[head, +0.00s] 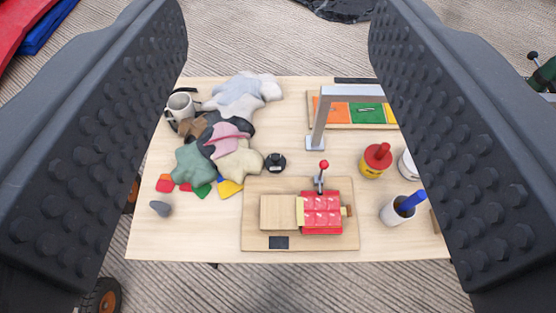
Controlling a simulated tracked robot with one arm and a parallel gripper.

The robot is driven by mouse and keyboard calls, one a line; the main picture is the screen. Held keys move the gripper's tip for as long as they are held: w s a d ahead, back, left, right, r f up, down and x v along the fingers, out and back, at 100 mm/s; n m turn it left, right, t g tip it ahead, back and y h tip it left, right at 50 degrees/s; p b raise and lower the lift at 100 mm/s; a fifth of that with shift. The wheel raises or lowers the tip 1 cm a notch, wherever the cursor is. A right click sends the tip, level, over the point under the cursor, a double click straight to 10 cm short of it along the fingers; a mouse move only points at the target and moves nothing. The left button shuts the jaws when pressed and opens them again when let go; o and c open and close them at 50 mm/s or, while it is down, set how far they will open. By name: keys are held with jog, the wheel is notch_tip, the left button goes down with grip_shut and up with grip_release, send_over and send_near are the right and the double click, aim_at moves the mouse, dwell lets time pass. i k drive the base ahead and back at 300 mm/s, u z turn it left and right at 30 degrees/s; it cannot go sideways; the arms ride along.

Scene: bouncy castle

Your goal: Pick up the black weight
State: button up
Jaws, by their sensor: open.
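The black weight (275,162) is a small round dark piece with a knob on top. It stands upright on the light wooden table (190,239), just above the wooden board with the red toy and right of the heap of soft cloth pieces. My gripper (278,150) is open and empty. Its two ridged dark fingers frame the left and right of the view, high above the table, with the weight between them and well below. Nothing covers the weight.
Cloth pieces (240,95) lie heaped at the left, with a mug (181,107) beside them. A grey metal bracket (319,122) rises right of the weight. A wooden board (251,238) bears the red bouncy castle model (321,213). A red-lidded yellow pot (374,161) stands at the right.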

aim_at(276, 162)
jog(key=z, duration=1.7)
jog(key=k, duration=1.05)
jog(key=u, duration=1.65)
jog(key=i, duration=1)
